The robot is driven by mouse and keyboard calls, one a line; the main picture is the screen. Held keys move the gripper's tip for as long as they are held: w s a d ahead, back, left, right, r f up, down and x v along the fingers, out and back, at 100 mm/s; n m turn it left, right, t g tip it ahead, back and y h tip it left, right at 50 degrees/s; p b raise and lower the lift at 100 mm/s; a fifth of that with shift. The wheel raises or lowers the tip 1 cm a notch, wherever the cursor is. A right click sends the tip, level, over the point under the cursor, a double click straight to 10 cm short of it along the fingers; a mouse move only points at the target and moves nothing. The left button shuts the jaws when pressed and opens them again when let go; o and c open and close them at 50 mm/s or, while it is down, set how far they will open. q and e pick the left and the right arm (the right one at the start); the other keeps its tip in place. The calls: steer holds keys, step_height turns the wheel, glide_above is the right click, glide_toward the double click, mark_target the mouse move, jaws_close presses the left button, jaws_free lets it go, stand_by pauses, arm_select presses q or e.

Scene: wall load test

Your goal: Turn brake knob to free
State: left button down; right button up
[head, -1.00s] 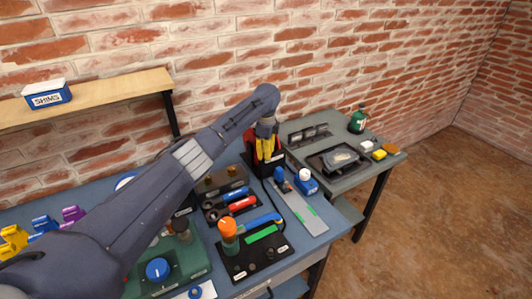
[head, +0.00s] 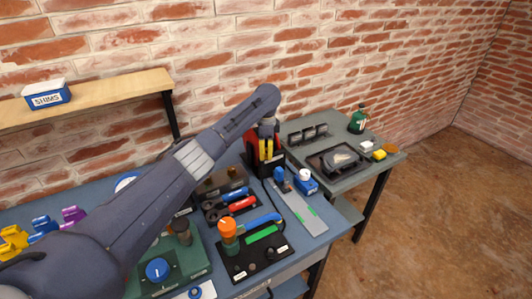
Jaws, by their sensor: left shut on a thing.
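My left arm reaches across the bench from the lower left. Its gripper (head: 267,150), with yellow fingers, points down at a red and black unit (head: 252,149) at the back of the bench against the wall. The gripper is shut at this unit. What lies between the fingers, apparently the brake knob, is hidden by them and too small to make out. Its turn position cannot be read. My right gripper is not in view.
A black panel with an orange-topped knob (head: 228,226) and a blue lever stands in front. A green unit with a blue dial (head: 157,270) is partly behind my arm. Pliers, a grey rail (head: 299,212) and a blue block are close by. A side table (head: 300,125) stands right.

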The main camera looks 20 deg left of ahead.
arm_select(q)
steer(key=c, duration=0.9)
jaws_free()
steer(key=shift+d, duration=0.15)
step_height(320, 180, up, 12)
steer(key=shift+s, duration=0.15)
